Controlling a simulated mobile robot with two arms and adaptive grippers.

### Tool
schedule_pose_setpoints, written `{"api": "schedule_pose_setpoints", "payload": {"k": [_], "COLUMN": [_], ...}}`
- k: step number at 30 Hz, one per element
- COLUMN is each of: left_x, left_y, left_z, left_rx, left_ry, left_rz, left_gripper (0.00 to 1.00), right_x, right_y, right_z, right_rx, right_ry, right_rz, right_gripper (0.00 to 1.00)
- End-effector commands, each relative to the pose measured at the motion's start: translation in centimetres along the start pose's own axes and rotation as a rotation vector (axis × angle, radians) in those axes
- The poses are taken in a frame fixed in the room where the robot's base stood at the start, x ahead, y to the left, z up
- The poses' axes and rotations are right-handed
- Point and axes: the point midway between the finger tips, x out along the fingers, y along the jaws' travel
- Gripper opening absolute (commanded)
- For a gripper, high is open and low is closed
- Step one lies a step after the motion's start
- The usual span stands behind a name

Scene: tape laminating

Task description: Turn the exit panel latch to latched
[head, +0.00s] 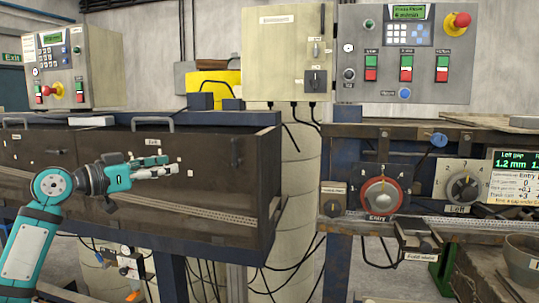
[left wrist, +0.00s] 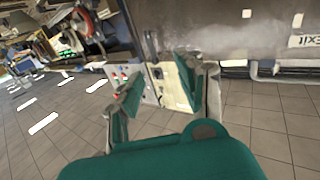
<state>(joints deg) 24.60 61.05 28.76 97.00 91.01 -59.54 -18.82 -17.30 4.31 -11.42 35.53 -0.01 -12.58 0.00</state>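The exit panel (head: 215,165) is a dark brown metal front with a small "Exit" label and a grey handle (head: 152,124) on its top edge. The panel also shows at the top of the left wrist view (left wrist: 200,25), with its label at the right edge. My left gripper (head: 175,166) is in front of the panel, below the label, and points right. In the left wrist view its two fingers (left wrist: 160,95) stand apart with nothing between them. My right gripper is out of view.
A second dark panel (head: 40,150) adjoins on the left. A small button box (head: 130,264) hangs below the panels.

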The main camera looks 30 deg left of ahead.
Motion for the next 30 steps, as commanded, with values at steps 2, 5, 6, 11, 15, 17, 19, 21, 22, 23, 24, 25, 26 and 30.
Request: {"api": "schedule_pose_setpoints", "payload": {"k": [2,5,6,11,15,17,19,21,22,23,24,25,26,30], "left_x": [-0.7,-0.6,-0.3,2.2,5.3,6.6,8.2,9.8,10.4,11.0,11.8,12.4,13.0,15.0], "left_y": [1.1,1.6,1.6,1.7,1.8,1.8,1.9,1.9,1.9,2.0,1.9,1.9,2.0,2.0], "left_z": [-1.4,-2.2,-2.3,-2.6,-2.9,-2.9,-2.9,-2.9,-2.9,-2.9,-2.8,-2.8,-2.8,-2.6], "left_rx": [0.027,0.036,0.036,0.035,0.033,0.031,0.031,0.030,0.030,0.030,0.030,0.029,0.029,0.031], "left_ry": [0.014,0.020,0.020,0.019,0.021,0.021,0.022,0.022,0.022,0.021,0.021,0.021,0.022,0.021], "left_rz": [0.022,0.034,0.035,0.035,0.035,0.034,0.035,0.034,0.034,0.034,0.033,0.033,0.034,0.032], "left_gripper": [0.38,0.38,0.38,0.38,0.38,0.38,0.38,0.38,0.38,0.38,0.38,0.38,0.38,0.38], "right_x": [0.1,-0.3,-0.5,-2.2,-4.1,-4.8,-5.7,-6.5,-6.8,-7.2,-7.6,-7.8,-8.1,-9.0], "right_y": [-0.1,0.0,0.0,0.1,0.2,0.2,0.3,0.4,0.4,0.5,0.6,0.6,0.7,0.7], "right_z": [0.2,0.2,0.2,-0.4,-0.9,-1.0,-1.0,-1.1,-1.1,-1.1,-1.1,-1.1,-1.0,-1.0], "right_rx": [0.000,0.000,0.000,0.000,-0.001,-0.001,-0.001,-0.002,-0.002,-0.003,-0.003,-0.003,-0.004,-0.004], "right_ry": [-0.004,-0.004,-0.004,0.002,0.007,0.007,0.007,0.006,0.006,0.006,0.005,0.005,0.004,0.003], "right_rz": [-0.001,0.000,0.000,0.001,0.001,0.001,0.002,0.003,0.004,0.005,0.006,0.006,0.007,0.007], "right_gripper": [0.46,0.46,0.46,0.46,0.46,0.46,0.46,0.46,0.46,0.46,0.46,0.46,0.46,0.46]}}
